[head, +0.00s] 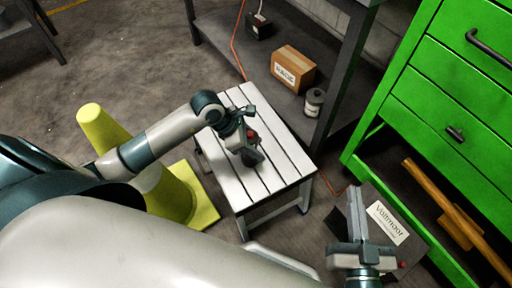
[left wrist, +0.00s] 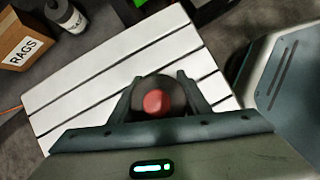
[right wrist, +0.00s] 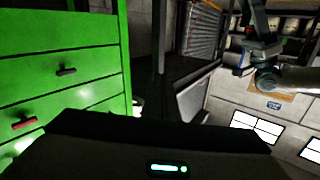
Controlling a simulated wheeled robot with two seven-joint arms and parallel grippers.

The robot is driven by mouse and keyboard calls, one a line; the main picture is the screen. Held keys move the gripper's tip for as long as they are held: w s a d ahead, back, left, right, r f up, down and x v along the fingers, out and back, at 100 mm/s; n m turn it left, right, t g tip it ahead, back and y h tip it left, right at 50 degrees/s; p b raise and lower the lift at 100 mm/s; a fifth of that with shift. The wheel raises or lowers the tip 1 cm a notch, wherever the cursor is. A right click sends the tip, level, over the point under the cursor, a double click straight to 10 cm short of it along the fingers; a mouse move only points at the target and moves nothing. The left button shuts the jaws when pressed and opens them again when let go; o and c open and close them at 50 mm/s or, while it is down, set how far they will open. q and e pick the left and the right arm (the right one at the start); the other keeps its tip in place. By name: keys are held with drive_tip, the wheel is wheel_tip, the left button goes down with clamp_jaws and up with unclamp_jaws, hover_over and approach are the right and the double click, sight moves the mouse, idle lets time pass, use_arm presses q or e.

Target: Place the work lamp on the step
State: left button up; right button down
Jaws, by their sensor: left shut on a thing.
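The work lamp (head: 251,156) is a small dark object with a red knob on it. My left gripper (head: 240,130) is shut on it, above the white slatted step (head: 273,178). In the left wrist view the lamp's round dark top and red knob (left wrist: 153,103) sit between the two fingers, with the step's slats (left wrist: 95,85) behind. Whether the lamp's base touches the slats cannot be told. My right gripper (head: 358,212) is empty, its fingers close together, right of the step and in front of the green cabinet.
A yellow cone (head: 178,195) stands left of the step, beside my left arm. The green drawer cabinet (head: 440,95) is at the right, with a dark Voltmaor box (head: 388,222) near its foot. A RAGS carton (head: 293,68) and a grey can (head: 314,101) sit behind the step.

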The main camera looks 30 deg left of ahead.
use_arm(q)
drive_tip(key=shift+f, duration=0.15)
use_arm(e)
drive_tip(key=shift+s+a+r+t, duration=0.15)
drive_tip(key=shift+r+t, duration=0.25)
drive_tip(key=shift+r, duration=0.25)
use_arm(q)
drive_tip(key=shift+f, duration=0.1)
drive_tip(key=o, duration=1.3)
use_arm(e)
drive_tip(key=shift+r, duration=0.2)
